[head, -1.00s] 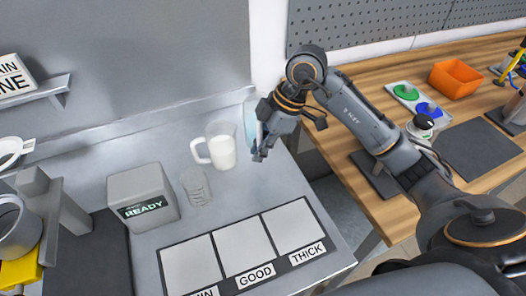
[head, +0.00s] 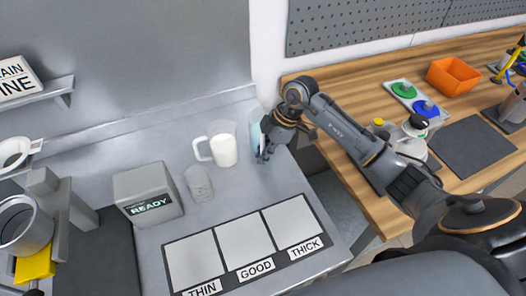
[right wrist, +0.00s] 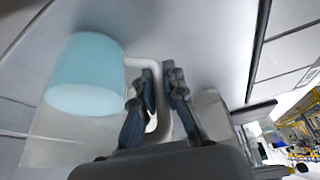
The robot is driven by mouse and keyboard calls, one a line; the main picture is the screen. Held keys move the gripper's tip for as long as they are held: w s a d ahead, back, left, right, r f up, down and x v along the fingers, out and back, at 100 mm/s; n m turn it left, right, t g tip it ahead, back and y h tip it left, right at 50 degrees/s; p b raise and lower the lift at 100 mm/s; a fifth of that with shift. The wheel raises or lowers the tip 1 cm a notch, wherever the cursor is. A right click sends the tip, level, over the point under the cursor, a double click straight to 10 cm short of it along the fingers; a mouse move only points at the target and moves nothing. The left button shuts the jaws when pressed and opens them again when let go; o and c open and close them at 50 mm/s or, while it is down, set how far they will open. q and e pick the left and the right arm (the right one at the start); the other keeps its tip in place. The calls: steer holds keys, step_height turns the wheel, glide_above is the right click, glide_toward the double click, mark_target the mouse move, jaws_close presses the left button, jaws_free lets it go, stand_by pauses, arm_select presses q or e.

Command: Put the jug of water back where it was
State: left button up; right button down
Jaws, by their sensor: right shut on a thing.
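The jug of water (right wrist: 85,75) is a clear jug with pale blue contents and a white handle, large in the right wrist view. In the head view a pale blue strip of it (head: 255,119) shows at the back right of the grey counter, mostly hidden by my right gripper. My right gripper (head: 263,154) is shut on the jug's handle; its fingers (right wrist: 163,85) sit either side of the handle. Whether the jug's base touches the counter is hidden. My left gripper is not in view.
A jug with white contents (head: 223,149) stands just left. A clear ribbed cup (head: 199,184) and a grey READY block (head: 148,195) stand farther left. The THIN/GOOD/THICK board (head: 166,244) lies in front. A wooden bench (head: 345,92) is at the right.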

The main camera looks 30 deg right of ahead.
steer(key=c, duration=1.4)
jaws_free()
steer(key=shift+r, duration=0.1)
steer(key=b+v, duration=0.2)
steer(key=v, duration=1)
